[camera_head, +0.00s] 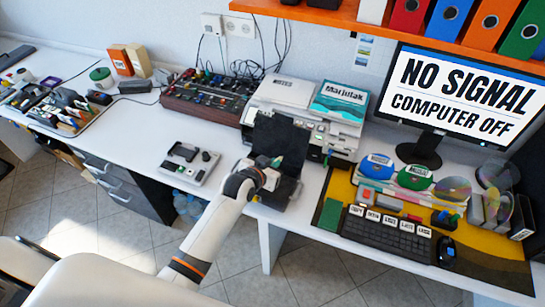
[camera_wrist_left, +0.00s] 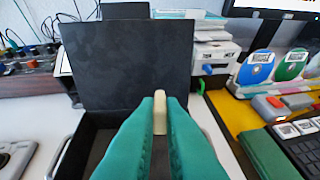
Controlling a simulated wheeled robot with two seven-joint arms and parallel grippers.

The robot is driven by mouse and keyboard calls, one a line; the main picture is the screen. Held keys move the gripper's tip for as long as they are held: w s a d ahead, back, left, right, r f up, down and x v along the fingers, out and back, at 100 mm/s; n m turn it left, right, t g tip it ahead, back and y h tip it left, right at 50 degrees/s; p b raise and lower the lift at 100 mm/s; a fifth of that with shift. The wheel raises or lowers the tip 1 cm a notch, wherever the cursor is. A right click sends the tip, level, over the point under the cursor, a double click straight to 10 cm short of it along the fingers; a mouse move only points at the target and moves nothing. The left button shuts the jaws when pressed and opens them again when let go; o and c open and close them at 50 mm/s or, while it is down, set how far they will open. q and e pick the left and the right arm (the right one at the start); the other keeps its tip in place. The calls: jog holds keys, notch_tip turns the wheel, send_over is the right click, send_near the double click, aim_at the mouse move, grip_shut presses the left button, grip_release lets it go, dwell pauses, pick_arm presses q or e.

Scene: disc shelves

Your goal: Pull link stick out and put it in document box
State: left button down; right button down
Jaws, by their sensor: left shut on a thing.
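My left gripper (camera_head: 274,163) is over the open black document box (camera_head: 285,137), whose lid stands up at the back. In the left wrist view, the green fingers of my left gripper (camera_wrist_left: 160,103) are shut on a small cream link stick (camera_wrist_left: 159,118). The stick's rounded end shows between the fingertips, in front of the raised lid of the box (camera_wrist_left: 125,65). The box's dark inside lies below the fingers and is partly hidden by them. I cannot tell how high the stick is above it. My right gripper is not in view.
A printer (camera_head: 285,98) stands behind the box. A keyboard (camera_head: 388,232) and discs in stands (camera_head: 415,177) are on the yellow mat at right. A grey device (camera_head: 188,162) lies to the left. Bare white table (camera_head: 130,130) is further left.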

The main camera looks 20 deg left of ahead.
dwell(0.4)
pick_arm(q)
notch_tip(320, 180, down, 7)
jog(key=b, duration=0.4)
dwell(0.5)
jog(key=shift+r, duration=0.15)
jog(key=c, duration=1.5)
grip_release()
jog(key=shift+o, duration=0.2)
